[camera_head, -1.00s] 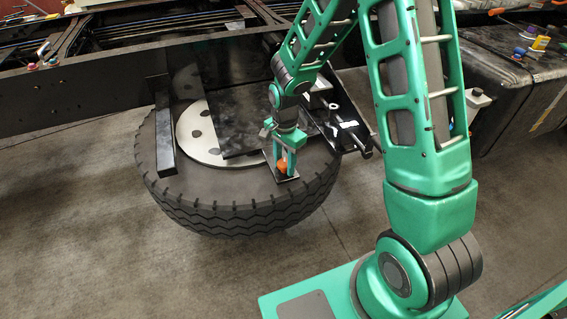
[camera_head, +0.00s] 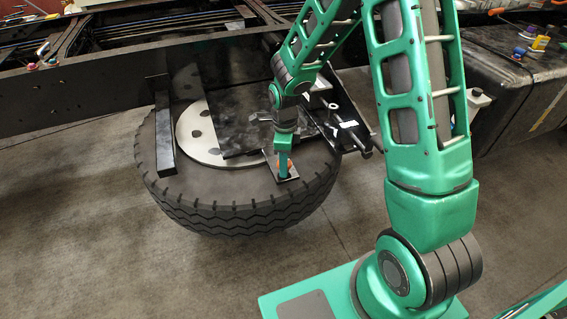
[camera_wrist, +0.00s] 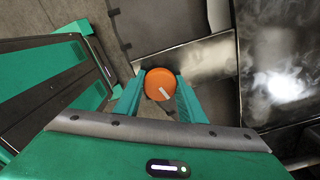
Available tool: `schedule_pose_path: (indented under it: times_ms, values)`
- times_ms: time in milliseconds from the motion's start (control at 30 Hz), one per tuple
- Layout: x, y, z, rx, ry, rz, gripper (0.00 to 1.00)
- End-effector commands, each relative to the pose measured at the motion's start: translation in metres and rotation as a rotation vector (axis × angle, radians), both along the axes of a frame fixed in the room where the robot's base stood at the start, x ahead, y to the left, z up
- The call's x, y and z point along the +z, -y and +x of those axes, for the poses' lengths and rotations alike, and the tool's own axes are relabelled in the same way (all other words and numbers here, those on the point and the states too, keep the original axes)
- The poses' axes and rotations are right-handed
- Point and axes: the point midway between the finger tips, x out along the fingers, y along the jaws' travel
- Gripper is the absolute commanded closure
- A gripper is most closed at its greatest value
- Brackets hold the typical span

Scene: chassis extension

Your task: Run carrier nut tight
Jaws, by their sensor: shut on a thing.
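The carrier nut is an orange round piece with a pale mark on its top (camera_wrist: 160,84). In the head view only bits of its orange (camera_head: 284,163) show around my fingers. It sits at the small dark plate (camera_head: 270,176) over the tire. My gripper (camera_head: 284,172) points down at it. In the wrist view my two green fingers (camera_wrist: 159,92) stand on either side of the orange nut and are shut on it. The thread below the nut is hidden.
A large tire (camera_head: 240,205) lies under the carrier. A dark frame rail (camera_head: 75,95) runs behind, with a black bracket (camera_head: 163,130) at left and rods (camera_head: 350,130) at right. A black box (camera_head: 510,75) stands far right.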

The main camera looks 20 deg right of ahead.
Motion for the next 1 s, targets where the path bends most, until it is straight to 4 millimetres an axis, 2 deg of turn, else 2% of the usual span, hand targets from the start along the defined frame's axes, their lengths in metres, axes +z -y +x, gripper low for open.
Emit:
schedule_pose_path:
  times_ms: [33, 300, 867, 900, 933, 1000]
  values:
    - [0.0024, -0.001, 0.0061, -0.026, 0.015, 0.003, 0.86]
    - [0.0023, -0.0008, 0.0061, -0.124, 0.015, 0.002, 0.86]
    - [0.0023, -0.0007, 0.0062, -0.15, 0.015, 0.002, 0.86]
    - [0.0022, -0.0006, 0.0059, -0.15, 0.015, 0.002, 0.54]
    - [0.0021, -0.0006, 0.0056, -0.15, 0.013, 0.002, 0.47]
    - [0.0017, -0.0004, 0.0046, -0.15, 0.011, 0.002, 0.46]
